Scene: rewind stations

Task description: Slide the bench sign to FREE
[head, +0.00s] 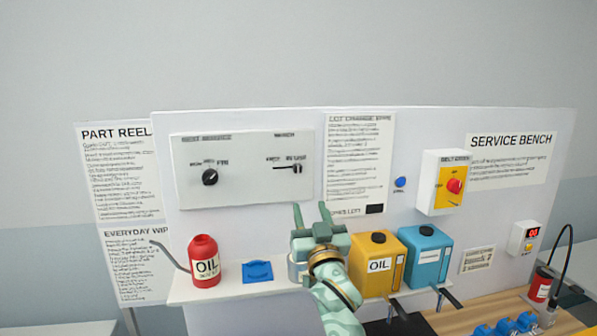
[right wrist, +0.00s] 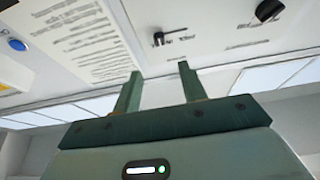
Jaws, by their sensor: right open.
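The bench sign is a slider with a small dark knob (head: 298,168) on a thin horizontal slot in the white wall panel (head: 240,190). The knob stands at the right end of the slot, by the label that seems to read IN USE; FREE seems to be at the left end. My right gripper (head: 311,207) is open and empty, pointing up, below and slightly right of the knob in the head view. In the right wrist view, turned upside down, the knob (right wrist: 158,39) shows beyond the open fingertips (right wrist: 159,70), apart from them. My left gripper is out of view.
A black rotary knob (head: 210,177) is left on the same panel. Below, a shelf holds a red oil can (head: 204,262), a blue holder (head: 258,271), a yellow oil container (head: 376,265) and a blue container (head: 427,258). A yellow switch box (head: 442,182) is right.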

